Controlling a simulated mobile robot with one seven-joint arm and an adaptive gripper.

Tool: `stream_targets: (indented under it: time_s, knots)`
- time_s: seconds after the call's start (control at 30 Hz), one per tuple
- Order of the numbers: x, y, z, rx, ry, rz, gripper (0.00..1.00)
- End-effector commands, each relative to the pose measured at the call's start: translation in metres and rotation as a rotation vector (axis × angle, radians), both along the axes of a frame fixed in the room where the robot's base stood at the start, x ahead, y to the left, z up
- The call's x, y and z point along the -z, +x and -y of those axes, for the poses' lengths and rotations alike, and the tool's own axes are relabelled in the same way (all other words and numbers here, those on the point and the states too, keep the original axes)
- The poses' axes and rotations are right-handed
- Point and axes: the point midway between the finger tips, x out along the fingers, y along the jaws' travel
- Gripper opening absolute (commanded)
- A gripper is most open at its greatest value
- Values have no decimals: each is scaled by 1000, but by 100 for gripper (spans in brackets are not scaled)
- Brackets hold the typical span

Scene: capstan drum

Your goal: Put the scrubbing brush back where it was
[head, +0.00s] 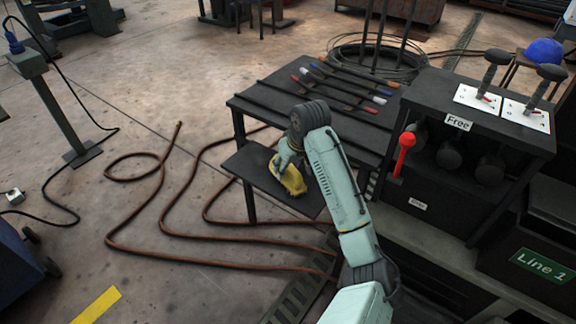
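A yellow object (291,178) with an uneven outline is at the end of my arm, over the dark lower shelf (250,160) on the left side of the black table. It may be the scrubbing brush, but its bristles and shape cannot be made out. My gripper (281,165) is at the left end of this object and seems to touch it. The fingers are mostly hidden by the wrist and the yellow object, so whether they are shut on it cannot be told. I cannot tell whether the object rests on the shelf or hangs just above it.
Several rods with red, blue and white ends (345,85) lie on the black table (262,98). A black console with levers (486,80), a red-handled lever (404,148) and a "Free" label stands right. A brown hose (165,215) loops over the floor at left.

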Motion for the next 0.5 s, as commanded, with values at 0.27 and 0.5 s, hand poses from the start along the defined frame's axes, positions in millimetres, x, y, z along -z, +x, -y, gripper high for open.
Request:
stream_targets:
  time_s: [0.27, 0.5]
  knots:
    - [-13, -3, 3, 1, -1, 3, 40]
    - [-60, -19, 12, -1, -1, 5, 40]
